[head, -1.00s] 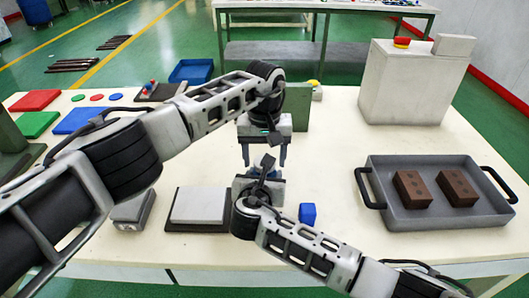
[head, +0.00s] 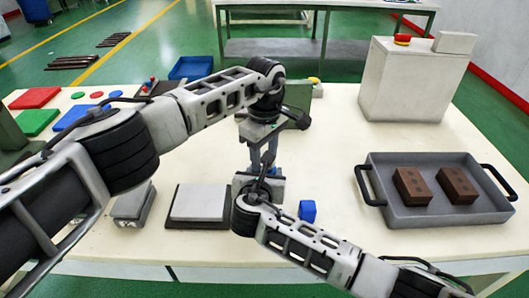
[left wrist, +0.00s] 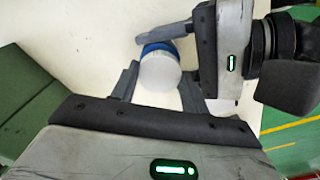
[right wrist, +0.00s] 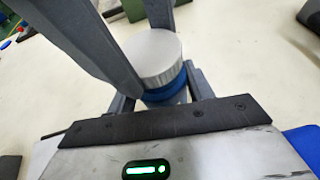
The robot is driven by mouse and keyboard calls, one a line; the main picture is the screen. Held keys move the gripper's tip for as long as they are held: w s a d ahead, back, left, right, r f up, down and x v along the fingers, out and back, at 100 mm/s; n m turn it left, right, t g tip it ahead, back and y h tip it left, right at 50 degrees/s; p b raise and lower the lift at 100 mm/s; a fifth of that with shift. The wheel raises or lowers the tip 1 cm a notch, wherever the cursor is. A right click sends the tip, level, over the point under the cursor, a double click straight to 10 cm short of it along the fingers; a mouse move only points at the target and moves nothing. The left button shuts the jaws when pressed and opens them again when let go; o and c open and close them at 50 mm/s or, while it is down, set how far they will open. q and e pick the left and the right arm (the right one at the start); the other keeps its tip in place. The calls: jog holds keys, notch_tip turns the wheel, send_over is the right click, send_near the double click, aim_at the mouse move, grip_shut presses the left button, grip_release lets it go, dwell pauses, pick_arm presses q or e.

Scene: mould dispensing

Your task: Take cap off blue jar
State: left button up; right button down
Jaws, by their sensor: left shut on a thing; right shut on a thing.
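The blue jar (right wrist: 165,92) stands upright with a pale grey cap (right wrist: 155,56) on top. In the left wrist view the round cap (left wrist: 160,78) covers most of the jar (left wrist: 158,48). My right gripper (right wrist: 162,98) is shut on the blue jar body from the side. My left gripper (head: 264,168) points down from above, its two fingers on either side of the cap and shut on it. In the head view the grippers mostly hide the jar; a little blue shows between them.
A blue block (head: 307,211) lies right of my right gripper. A grey tray (head: 405,217) with two brown blocks stands at the right. A white box with a red button (head: 410,80) is behind. A grey slab (head: 199,202) is left.

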pick_arm(q)
jog(key=o, duration=1.1)
jog(key=shift+r, duration=0.1)
notch_tip(320, 180, up, 4)
jog(key=shift+r, duration=0.15)
jog(key=shift+c, duration=0.5)
notch_tip(320, 180, up, 3)
jog(key=m, duration=0.5)
jog(key=shift+r, duration=0.1)
jog(key=shift+m, duration=0.3)
jog(key=shift+f, duration=0.45)
notch_tip(320, 180, down, 7)
jog(key=shift+r, duration=0.1)
